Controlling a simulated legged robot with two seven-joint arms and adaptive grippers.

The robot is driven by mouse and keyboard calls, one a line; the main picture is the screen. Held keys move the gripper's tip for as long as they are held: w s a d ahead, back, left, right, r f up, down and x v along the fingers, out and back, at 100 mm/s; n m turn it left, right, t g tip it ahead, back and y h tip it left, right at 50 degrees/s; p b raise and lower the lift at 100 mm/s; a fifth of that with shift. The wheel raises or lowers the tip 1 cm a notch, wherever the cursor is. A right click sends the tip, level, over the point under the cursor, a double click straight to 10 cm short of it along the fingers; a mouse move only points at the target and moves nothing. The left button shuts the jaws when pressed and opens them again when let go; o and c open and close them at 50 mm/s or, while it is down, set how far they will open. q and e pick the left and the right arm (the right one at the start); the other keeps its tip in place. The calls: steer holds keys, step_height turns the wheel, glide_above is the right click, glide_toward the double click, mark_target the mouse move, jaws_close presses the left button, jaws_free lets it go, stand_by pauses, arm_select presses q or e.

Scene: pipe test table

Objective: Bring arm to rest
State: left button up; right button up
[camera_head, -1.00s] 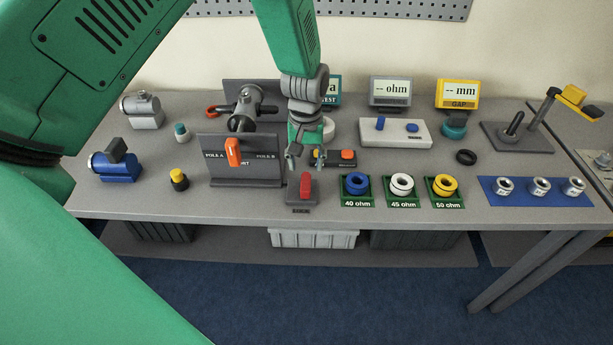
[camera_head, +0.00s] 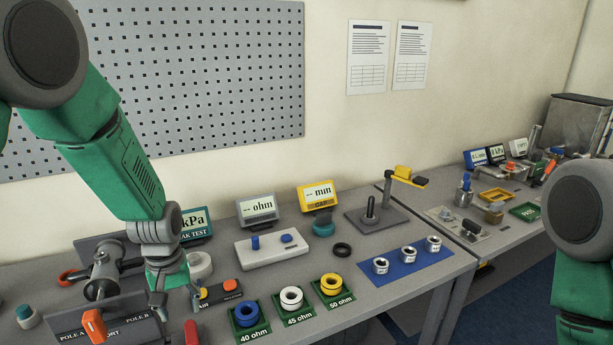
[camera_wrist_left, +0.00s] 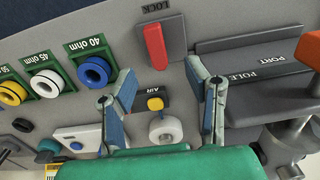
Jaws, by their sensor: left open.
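My left arm comes down from the upper left in the head view. Its gripper (camera_head: 173,298) hangs above the table beside the pole fixture (camera_head: 100,318), fingers pointing down. In the left wrist view the two fingers of my left gripper (camera_wrist_left: 165,82) stand apart with nothing between them. The red lock lever (camera_wrist_left: 155,46) and the small air box with its yellow button (camera_wrist_left: 154,103) show beyond and between the fingers. My right arm (camera_head: 583,285) shows at the right edge of the head view; its gripper is out of frame.
Blue, white and yellow rings sit on green ohm pads (camera_head: 298,317). A blue mat (camera_head: 400,278) holds three metal fittings. Display boxes stand behind, including a yellow one (camera_head: 317,196). A second table (camera_head: 455,192) with more parts adjoins at the right.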

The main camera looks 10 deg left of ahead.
arm_select(q)
steer(key=shift+m, duration=0.6)
steer(key=s+f, duration=0.7)
steer(key=f, duration=0.1)
steer(key=shift+s+a, duration=0.1)
steer(key=shift+s, duration=0.25)
steer(key=s+d+f+m, duration=0.15)
steer(key=s+f, duration=0.25)
steer(key=s, duration=0.9)
steer(key=s+d+f+m, duration=0.1)
steer(key=s+f+m, duration=0.2)
steer(key=s, duration=0.9)
steer(key=w+d+f+m+b, duration=0.1)
steer(key=w+f+b, duration=0.2)
steer(key=f+b, duration=1)
steer(key=shift+w+f+t+b, duration=0.35)
steer(key=shift+f+t+b, duration=0.05)
steer(key=shift+b, duration=0.15)
arm_select(e)
step_height(320, 180, down, 14)
arm_select(q)
steer(key=shift+d, duration=0.1)
steer(key=shift+c, duration=0.4)
arm_select(e)
steer(key=shift+c, duration=0.4)
